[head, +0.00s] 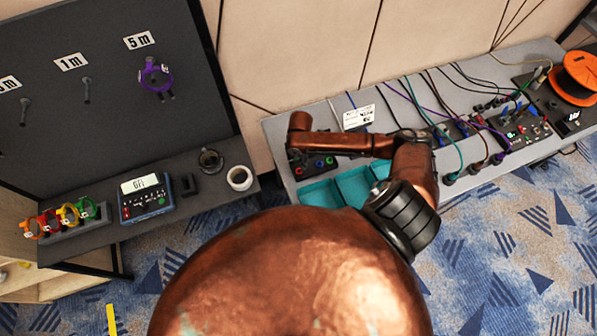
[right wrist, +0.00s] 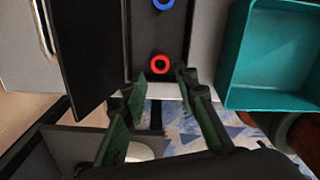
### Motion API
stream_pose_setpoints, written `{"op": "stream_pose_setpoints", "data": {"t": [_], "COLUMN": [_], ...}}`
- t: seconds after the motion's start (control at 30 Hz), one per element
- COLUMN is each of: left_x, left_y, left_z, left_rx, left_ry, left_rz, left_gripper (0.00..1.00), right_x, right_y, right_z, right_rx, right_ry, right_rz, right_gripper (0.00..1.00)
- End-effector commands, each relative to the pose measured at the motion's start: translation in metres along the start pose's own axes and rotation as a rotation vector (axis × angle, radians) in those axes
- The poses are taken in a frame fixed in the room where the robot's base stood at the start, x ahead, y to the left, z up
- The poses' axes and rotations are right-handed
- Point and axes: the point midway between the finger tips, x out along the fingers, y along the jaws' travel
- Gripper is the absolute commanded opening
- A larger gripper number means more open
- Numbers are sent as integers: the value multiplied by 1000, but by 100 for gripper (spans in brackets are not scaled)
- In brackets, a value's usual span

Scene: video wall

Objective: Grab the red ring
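A small red ring (right wrist: 159,64) lies on a dark strip (right wrist: 146,40) in the right wrist view, with a blue ring (right wrist: 163,4) farther up the strip. In the head view the red ring (head: 298,171) is the leftmost of a short row of coloured rings on the right table. My right gripper (right wrist: 163,78) is open and empty. Its two green fingertips are apart, just short of the red ring, with the ring centred in the gap and not touched. In the head view my right arm reaches over this table. My left gripper is not in view.
Teal bins (head: 318,194) stand close beside the strip; one bin (right wrist: 270,100) fills the right of the wrist view. A dark panel (right wrist: 80,50) stands close on the left. Cables and an orange reel (head: 580,75) lie farther right; coloured coils (head: 68,214) sit at far left.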

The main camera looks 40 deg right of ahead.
Motion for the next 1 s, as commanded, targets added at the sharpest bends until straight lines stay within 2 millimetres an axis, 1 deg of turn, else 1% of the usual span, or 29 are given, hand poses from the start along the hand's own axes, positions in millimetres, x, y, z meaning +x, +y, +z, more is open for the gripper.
{"op": "stream_pose_setpoints", "data": {"t": [0.03, 0.2, 0.4, 0.5, 0.6, 0.8, 1.0], "left_x": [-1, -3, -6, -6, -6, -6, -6], "left_y": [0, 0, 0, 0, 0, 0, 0], "left_z": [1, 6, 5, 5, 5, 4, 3], "left_rx": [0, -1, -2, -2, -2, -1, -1], "left_ry": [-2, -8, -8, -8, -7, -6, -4], "left_rz": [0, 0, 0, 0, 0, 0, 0], "left_gripper": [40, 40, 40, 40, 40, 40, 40], "right_x": [6, 22, 52, 62, 66, 66, 66], "right_y": [0, 0, 0, 1, 1, 1, 1], "right_z": [-1, -4, -6, -5, -5, -5, -5], "right_rx": [-1, -2, -2, -2, -3, -3, -2], "right_ry": [1, 1, 1, -1, -1, -1, -1], "right_rz": [-2, -2, -1, 0, 1, 2, 1], "right_gripper": [28, 28, 28, 28, 28, 27, 15]}}
